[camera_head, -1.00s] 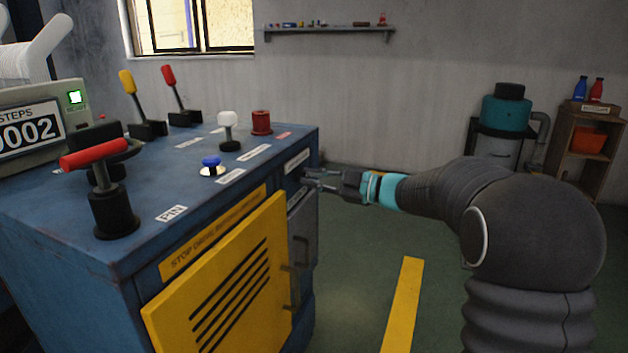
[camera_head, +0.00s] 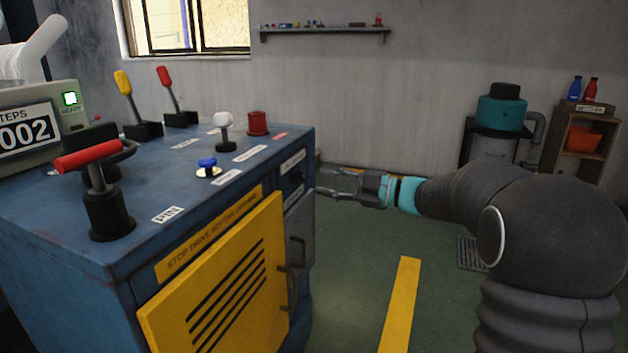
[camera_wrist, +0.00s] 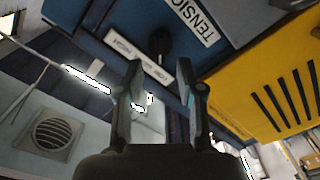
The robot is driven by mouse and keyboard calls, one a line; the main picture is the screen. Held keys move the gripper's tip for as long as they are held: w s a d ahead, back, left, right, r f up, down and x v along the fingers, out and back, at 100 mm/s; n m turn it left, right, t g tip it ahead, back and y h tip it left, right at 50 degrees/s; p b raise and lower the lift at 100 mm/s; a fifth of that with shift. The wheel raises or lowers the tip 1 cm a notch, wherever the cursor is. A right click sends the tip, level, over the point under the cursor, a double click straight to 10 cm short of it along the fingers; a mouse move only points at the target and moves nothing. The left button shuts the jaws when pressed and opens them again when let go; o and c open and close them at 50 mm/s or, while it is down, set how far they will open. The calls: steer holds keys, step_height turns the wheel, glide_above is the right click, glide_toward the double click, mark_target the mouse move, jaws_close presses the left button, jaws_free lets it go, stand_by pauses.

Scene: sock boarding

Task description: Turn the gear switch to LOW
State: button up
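The gear switch looks to be the small dark knob (camera_head: 297,180) on the end face of the blue machine, below a white label. In the wrist view a dark round knob (camera_wrist: 160,42) shows beyond the fingertips, close to a white label strip (camera_wrist: 140,60) with small lettering. I cannot tell which way the knob points. My gripper (camera_head: 320,181) is in front of this end face, a little to the right of the knob and apart from it. Its two fingers are spread and empty, as the wrist view also shows (camera_wrist: 158,75).
The yellow door (camera_head: 225,285) with its dark handle is on the machine's front side, left of my gripper. Levers and buttons, including a red-handled lever (camera_head: 95,157), stand on the machine top.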

steer(key=v, duration=0.7)
steer(key=shift+d, duration=0.15)
